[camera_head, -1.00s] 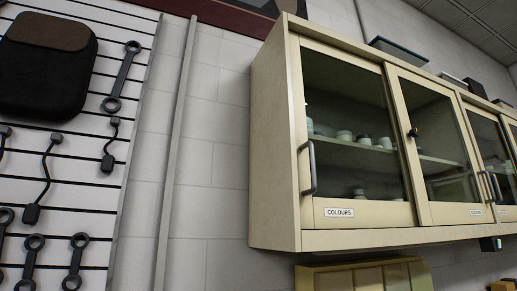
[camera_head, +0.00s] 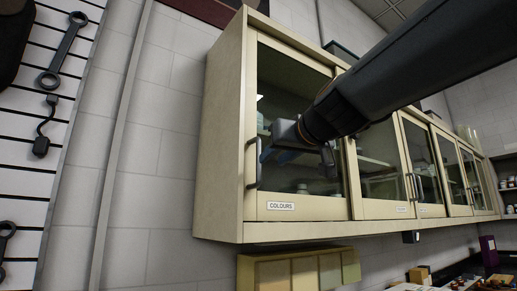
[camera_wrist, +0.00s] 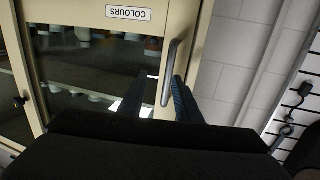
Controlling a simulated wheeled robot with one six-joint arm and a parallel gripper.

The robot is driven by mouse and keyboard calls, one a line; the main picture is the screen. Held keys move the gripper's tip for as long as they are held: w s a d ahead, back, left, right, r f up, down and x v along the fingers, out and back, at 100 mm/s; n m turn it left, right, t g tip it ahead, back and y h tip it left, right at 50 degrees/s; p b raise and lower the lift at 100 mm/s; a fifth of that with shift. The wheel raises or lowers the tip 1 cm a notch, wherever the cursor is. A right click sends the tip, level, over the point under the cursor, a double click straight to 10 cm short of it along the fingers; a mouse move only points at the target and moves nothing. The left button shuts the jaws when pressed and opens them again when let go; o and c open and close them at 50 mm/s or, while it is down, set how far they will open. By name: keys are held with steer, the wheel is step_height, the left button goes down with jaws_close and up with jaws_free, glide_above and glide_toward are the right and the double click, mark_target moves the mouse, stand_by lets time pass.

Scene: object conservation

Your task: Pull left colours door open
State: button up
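The left colours door (camera_head: 300,205) is a cream-framed glass door with a COLOURS label (camera_head: 281,206), and it looks shut. Its grey bar handle (camera_head: 254,165) stands upright at the door's left edge. My gripper (camera_head: 267,152) is at the handle, in front of the glass. In the wrist view, which is upside down, the handle (camera_wrist: 169,75) shows between the fingertips of my open gripper (camera_wrist: 165,92). I cannot tell whether a finger touches the handle. My arm hides part of the door's upper right.
More glass doors (camera_head: 420,165) continue along the wall cabinet to the right. A cream box (camera_head: 297,272) is below it. A pegboard with tools (camera_head: 45,110) hangs on the left. The wall between pegboard and cabinet (camera_head: 165,150) is bare except for a vertical pipe (camera_head: 118,140).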

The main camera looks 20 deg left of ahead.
mark_target(260, 146)
step_height(260, 146, up, 4)
steer(key=s, duration=0.2)
steer(key=shift+y, duration=0.3)
steer(key=shift+r+p+x, duration=0.2)
steer(key=shift+p+x, duration=0.35)
steer(key=shift+x, duration=1.55)
steer(key=shift+r+p+x, duration=0.2)
steer(key=shift+p+x, duration=0.3)
steer(key=shift+x, duration=1.65)
steer(key=shift+s+a, duration=0.1)
steer(key=shift+a, duration=0.05)
jaws_close()
